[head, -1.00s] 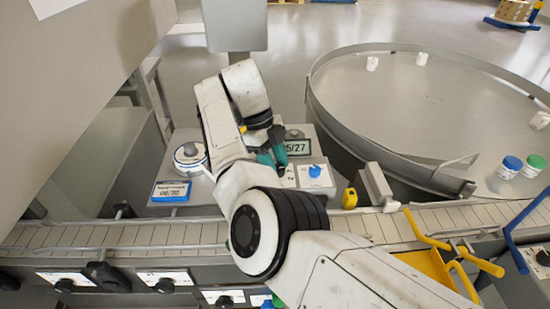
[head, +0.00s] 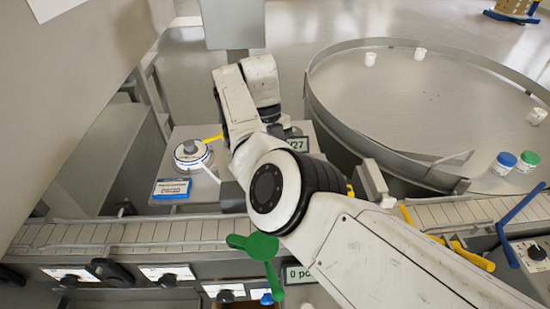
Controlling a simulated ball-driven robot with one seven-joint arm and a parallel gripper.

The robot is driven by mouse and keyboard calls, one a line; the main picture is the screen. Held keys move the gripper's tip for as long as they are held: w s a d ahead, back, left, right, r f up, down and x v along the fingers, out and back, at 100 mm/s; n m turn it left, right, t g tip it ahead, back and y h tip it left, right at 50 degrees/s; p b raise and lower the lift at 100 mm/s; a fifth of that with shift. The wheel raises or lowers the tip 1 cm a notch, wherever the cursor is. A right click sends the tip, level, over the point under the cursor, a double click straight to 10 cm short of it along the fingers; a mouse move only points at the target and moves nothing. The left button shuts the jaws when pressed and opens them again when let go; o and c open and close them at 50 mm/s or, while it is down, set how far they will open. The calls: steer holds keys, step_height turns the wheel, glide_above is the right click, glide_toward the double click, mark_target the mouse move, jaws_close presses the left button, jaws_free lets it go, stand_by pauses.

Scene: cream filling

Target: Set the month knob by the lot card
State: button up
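A round white dial with a blue ring and a grey knob (head: 191,148) on top sits on the grey machine top, left of my arm. I cannot tell for sure that it is the month knob. The lot card (head: 172,188), white with a blue edge, stands in front of it; its print is too small to read surely. A dark-framed date display (head: 298,144) shows "/27", its left part hidden by my arm. My gripper is hidden behind my arm, so its fingers do not show.
A slatted conveyor (head: 130,233) crosses in front, with black knobs (head: 172,280) below it. A green handle (head: 262,247) and yellow bars (head: 470,255) stand near my arm. A yellow strip (head: 212,139) shows beside the dial. A round table (head: 430,100) with jars is at right.

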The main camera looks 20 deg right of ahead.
stand_by(0.3)
steer(key=o, duration=1)
steer(key=shift+o, duration=0.2)
